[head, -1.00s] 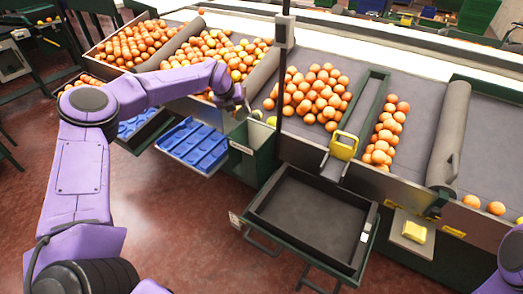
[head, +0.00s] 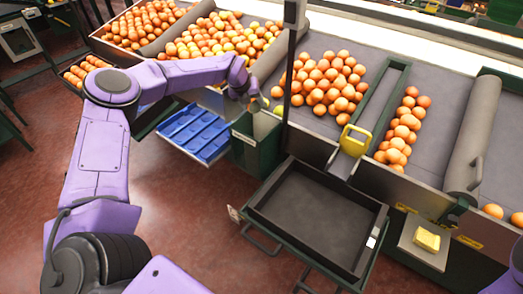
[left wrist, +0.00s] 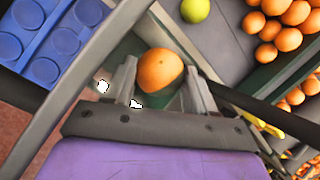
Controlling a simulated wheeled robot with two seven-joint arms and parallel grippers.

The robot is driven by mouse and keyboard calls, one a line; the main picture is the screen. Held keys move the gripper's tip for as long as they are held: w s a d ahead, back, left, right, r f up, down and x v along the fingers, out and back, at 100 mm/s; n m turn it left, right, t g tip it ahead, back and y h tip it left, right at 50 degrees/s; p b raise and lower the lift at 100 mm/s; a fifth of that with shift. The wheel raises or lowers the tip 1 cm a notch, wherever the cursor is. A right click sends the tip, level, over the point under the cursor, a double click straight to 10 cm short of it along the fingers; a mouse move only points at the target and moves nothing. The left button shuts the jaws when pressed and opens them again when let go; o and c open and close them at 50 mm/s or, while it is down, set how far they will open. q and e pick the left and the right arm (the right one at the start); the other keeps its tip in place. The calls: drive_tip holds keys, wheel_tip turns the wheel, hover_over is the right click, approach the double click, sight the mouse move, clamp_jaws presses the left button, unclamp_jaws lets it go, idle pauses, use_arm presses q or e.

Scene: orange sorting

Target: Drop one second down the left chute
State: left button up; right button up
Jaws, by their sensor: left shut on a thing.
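In the left wrist view an orange (left wrist: 160,69) sits between the two fingers of my left gripper (left wrist: 162,84), which is shut on it. Any blemish on its skin is too small to judge. In the head view my left gripper (head: 256,102) hangs over the open top of the dark green chute (head: 257,143) at the left front of the sorting table. The held orange is mostly hidden there. A yellow-green fruit (left wrist: 195,10) lies on the grey table beyond the gripper and also shows in the head view (head: 278,110). My right gripper is out of view.
Blue cup trays (head: 194,134) lie left of the chute. A heap of oranges (head: 325,82) lies on the table to the right, with a yellow-handled gate (head: 354,142) beyond. An empty black tray (head: 318,212) stands in front. A dark post rises beside the chute.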

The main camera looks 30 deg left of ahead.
use_arm(q)
drive_tip(key=o, duration=1.2)
drive_tip(key=shift+s, duration=0.1)
drive_tip(key=shift+c, duration=0.2)
drive_tip(key=b+v, duration=0.2)
drive_tip(key=v, duration=0.8)
drive_tip(key=shift+r, duration=0.2)
drive_tip(key=shift+s, duration=0.15)
